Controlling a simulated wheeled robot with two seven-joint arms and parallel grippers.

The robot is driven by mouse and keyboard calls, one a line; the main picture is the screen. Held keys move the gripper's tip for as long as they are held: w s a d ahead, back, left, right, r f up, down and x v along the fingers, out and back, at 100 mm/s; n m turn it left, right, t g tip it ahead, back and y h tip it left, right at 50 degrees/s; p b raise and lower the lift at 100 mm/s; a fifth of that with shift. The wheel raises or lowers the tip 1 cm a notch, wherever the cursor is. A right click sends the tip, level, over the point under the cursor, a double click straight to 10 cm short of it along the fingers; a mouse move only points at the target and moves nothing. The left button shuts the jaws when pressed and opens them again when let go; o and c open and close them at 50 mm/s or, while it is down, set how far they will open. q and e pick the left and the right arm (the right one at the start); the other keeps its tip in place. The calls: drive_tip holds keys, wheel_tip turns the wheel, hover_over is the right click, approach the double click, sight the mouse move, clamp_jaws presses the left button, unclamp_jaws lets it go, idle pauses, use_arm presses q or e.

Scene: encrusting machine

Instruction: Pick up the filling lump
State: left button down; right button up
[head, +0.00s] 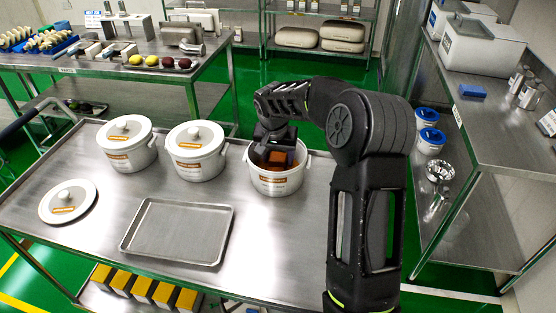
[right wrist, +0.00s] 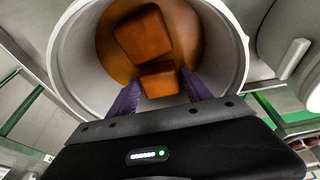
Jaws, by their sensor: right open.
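Orange-brown filling lumps lie inside an open white pot (head: 272,186) on the steel table. In the head view one lump (head: 277,158) shows beneath the gripper. My right gripper (right wrist: 160,93) is open and reaches down into the pot mouth. Its purple fingers stand on either side of the nearer lump; I cannot tell whether they touch it. My left gripper is not in view.
Two lidded white pots (head: 126,158) (head: 196,165) stand to the left of the open pot. A loose lid (head: 67,202) and an empty metal tray (head: 178,231) lie on the table (head: 95,262). A side bench (head: 487,128) stands at the right.

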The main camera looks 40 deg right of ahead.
sight(278, 157)
drive_tip(key=shift+c, duration=0.4)
drive_tip(key=c, duration=1.1)
wheel_tip(278, 157, up, 10)
drive_tip(key=shift+r+b, duration=0.1)
drive_tip(key=shift+b, duration=0.4)
